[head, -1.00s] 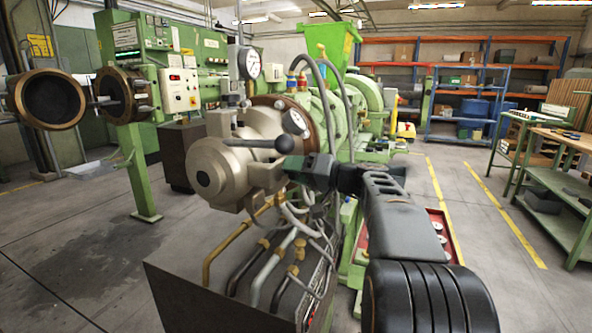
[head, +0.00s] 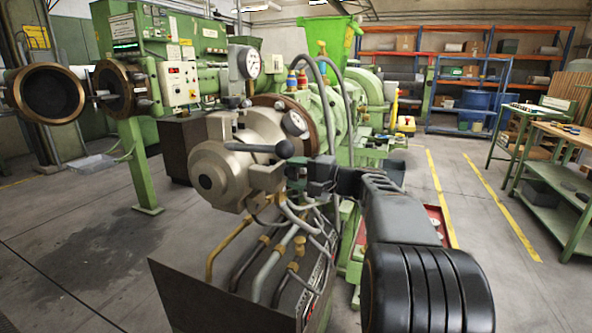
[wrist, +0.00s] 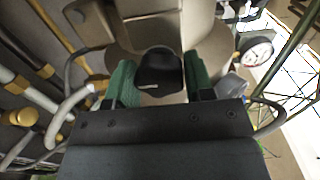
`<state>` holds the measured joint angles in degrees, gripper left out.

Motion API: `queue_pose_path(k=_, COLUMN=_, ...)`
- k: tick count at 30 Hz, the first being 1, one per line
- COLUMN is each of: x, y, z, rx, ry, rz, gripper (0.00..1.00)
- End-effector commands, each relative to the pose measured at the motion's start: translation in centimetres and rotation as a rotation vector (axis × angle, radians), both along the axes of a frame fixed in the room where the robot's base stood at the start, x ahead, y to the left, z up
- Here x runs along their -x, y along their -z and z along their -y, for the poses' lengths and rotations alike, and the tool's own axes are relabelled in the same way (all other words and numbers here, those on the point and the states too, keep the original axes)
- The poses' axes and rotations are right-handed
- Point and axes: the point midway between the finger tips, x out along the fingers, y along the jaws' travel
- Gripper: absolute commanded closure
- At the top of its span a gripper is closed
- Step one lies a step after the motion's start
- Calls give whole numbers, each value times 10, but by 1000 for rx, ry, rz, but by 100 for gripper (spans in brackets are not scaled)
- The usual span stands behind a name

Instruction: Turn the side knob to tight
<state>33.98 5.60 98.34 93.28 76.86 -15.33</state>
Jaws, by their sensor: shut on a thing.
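The side knob (wrist: 160,72) is a black, rounded part with a small light mark. In the wrist view it sits between the two green-padded fingers of my gripper (wrist: 158,85). My gripper is shut on it. In the head view my gripper (head: 293,178) reaches from the right to the side of the metallic extruder head (head: 222,165). The knob is hidden there behind the fingers.
A dial gauge (head: 248,63) stands above the head. Bent pipes (head: 230,250) and a dark box (head: 200,290) lie below my gripper. Round flanges (head: 50,92) are at the left. Open floor with yellow lines (head: 480,190) lies to the right.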

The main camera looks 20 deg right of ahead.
Motion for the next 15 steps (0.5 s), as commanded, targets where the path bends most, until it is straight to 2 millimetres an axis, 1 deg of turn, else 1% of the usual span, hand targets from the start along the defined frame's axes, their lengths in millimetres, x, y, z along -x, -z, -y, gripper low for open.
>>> queue_pose_path(k=15, x=0, y=0, z=0, rx=-27, ry=0, rz=-24, gripper=75)
